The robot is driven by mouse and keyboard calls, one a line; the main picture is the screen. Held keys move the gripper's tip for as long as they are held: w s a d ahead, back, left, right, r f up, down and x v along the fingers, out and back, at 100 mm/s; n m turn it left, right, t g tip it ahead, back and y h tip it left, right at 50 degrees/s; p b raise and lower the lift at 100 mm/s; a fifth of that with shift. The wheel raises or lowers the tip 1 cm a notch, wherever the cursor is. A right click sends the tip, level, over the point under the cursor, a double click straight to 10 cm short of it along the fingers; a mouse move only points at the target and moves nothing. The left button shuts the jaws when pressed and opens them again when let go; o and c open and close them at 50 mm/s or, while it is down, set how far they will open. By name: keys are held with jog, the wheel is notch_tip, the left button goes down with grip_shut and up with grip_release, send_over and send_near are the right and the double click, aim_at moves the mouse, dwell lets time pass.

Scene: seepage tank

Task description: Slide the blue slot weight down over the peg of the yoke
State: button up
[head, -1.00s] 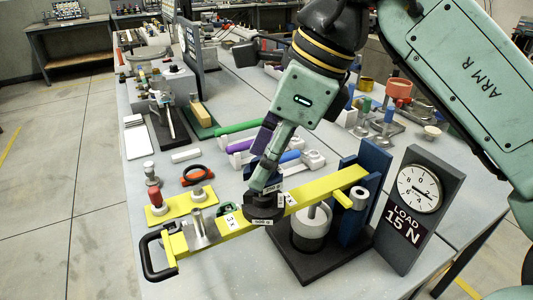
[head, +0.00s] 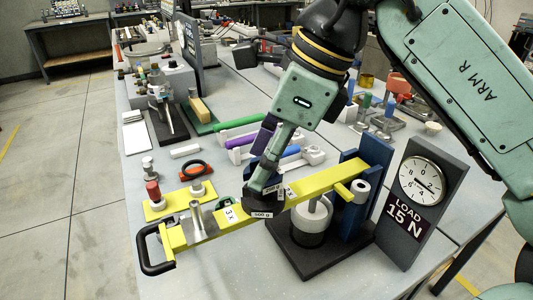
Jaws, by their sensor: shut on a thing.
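My gripper (head: 262,190) is shut on a dark disc-shaped weight (head: 259,204) with white labels, one reading 500 g. Its colour looks nearly black, and I cannot make out blue. The weight is at the middle of a yellow beam (head: 325,185), and the gripper hides part of it. I cannot tell whether it touches the beam or sits around anything. A grey metal yoke-like fitting (head: 197,224) with an upright peg stands on the beam to the left of the weight. A black loop handle (head: 143,250) is at the beam's left end.
A blue upright (head: 374,170) carries the beam's right side above a dark base (head: 295,262) with a grey cylinder (head: 311,222). A dial board (head: 430,195) reading LOAD 15 N stands at right. Behind are a yellow plate (head: 160,209) and coloured cylinders. The front bench (head: 215,280) is clear.

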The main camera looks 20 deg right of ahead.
jog(key=shift+f+b, duration=0.3)
jog(key=shift+f, duration=0.2)
jog(key=o, duration=1.4)
jog(key=shift+r, duration=0.1)
jog(key=shift+o, duration=0.2)
jog(key=v, duration=0.7)
jog(key=shift+r, duration=0.2)
